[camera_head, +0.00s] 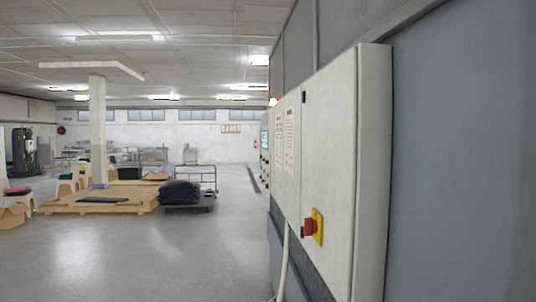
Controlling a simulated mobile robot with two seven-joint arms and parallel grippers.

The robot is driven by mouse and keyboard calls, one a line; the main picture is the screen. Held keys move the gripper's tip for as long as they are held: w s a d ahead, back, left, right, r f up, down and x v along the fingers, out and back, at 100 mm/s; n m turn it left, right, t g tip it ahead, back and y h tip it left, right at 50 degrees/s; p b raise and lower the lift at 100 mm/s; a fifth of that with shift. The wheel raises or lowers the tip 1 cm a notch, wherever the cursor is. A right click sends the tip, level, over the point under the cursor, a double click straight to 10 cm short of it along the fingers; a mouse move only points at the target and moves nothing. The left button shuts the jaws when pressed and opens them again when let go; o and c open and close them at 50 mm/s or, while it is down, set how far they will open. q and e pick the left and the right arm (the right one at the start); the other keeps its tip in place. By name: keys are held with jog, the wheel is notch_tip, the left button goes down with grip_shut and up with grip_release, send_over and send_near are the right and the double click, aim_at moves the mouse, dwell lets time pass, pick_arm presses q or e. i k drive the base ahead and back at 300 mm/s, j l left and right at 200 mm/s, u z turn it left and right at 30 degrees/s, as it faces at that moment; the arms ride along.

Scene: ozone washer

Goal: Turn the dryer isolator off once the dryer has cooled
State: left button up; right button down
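A red rotary isolator switch (309,227) on a yellow plate (318,226) sits low on the side of a pale wall cabinet (328,150) close by on the right. The switch is seen at a steep angle, so I cannot tell its position for sure. Further along the same wall, a teal screen (265,139) shows at the far end of the cabinets. No dryer can be made out clearly. Neither of my grippers is in view.
A grey panel (465,150) fills the right edge. A low wooden platform (100,198), a trolley with dark folded cloth (181,193), and a cardboard box (12,214) stand left. The grey floor (170,255) ahead is clear.

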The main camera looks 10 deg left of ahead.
aim_at(310, 226)
jog(key=i+j+u, duration=0.45)
jog(key=u, duration=0.15)
jog(key=i+j+u, duration=0.3)
jog(key=i, duration=0.5)
jog(key=i+l+u, duration=0.1)
jog(key=i+u, duration=0.2)
jog(key=i, duration=0.45)
jog(key=i+z, duration=0.1)
jog(key=i, duration=0.7)
jog(key=i+j+z, duration=0.15)
jog(key=i, duration=0.7)
jog(key=i+j+z, duration=0.2)
jog(key=i+z, duration=0.25)
jog(key=i+j+z, duration=0.3)
jog(key=z, duration=0.15)
jog(key=i+j+z, duration=0.65)
jog(key=j+z, duration=0.3)
jog(key=j, duration=0.15)
jog(key=i+j+z, duration=0.1)
jog(key=j, duration=0.25)
jog(key=z, duration=0.8)
jog(key=i+l+z, duration=0.25)
jog(key=z, duration=0.2)
jog(key=i+l+z, duration=0.1)
jog(key=i+z, duration=0.6)
jog(key=z, duration=0.25)
